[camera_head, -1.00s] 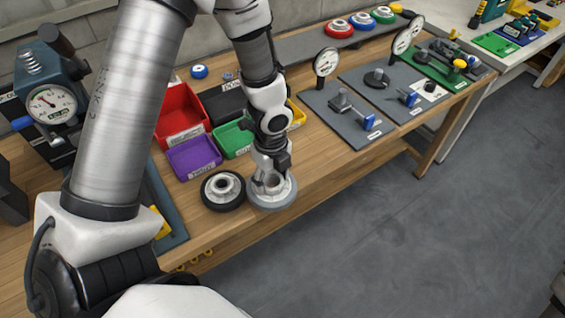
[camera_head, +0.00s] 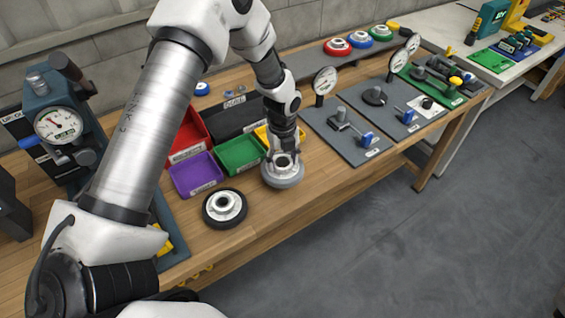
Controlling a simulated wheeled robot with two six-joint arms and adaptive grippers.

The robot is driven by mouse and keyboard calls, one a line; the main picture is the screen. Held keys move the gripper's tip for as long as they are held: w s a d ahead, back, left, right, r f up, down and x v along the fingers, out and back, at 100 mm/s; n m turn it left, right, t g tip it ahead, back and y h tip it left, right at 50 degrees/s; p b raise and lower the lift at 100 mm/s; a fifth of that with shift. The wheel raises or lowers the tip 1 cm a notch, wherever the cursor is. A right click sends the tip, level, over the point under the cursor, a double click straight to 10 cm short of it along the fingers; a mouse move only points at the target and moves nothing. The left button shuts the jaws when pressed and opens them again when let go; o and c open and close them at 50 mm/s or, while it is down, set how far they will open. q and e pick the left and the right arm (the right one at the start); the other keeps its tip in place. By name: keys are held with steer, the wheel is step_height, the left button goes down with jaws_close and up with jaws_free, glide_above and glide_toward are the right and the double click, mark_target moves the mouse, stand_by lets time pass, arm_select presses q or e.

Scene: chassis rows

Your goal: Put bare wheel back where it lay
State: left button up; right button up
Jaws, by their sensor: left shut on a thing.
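A light grey wheel without a black tyre, the bare wheel (camera_head: 284,179), is at the front part of the wooden bench, right of the green bin. My left gripper (camera_head: 284,157) comes down on it from above and is shut on its hub. The fingers hide part of the hub. I cannot tell whether the wheel touches the bench top or hangs just above it. A second wheel with a black tyre (camera_head: 224,208) lies flat on the bench to its left, apart from it. My right gripper is not in view.
Purple (camera_head: 195,174), green (camera_head: 240,154), red (camera_head: 187,137) and yellow (camera_head: 268,134) bins stand behind the wheels. A grey fixture board (camera_head: 344,134) with a dial gauge (camera_head: 324,82) is to the right. A press-like gauge device (camera_head: 65,125) stands left. Bare bench lies in front.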

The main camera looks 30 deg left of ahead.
arm_select(q)
step_height(320, 180, down, 3)
steer(key=shift+s+r+p, duration=0.1)
steer(key=shift+r+p, duration=0.1)
steer(key=shift+p, duration=0.25)
steer(key=shift+f, duration=0.4)
steer(key=o, duration=1.5)
steer(key=shift+r, duration=0.35)
steer(key=shift+r+b, duration=0.3)
steer(key=shift+r, duration=0.05)
step_height(320, 180, up, 11)
steer(key=b, duration=0.2)
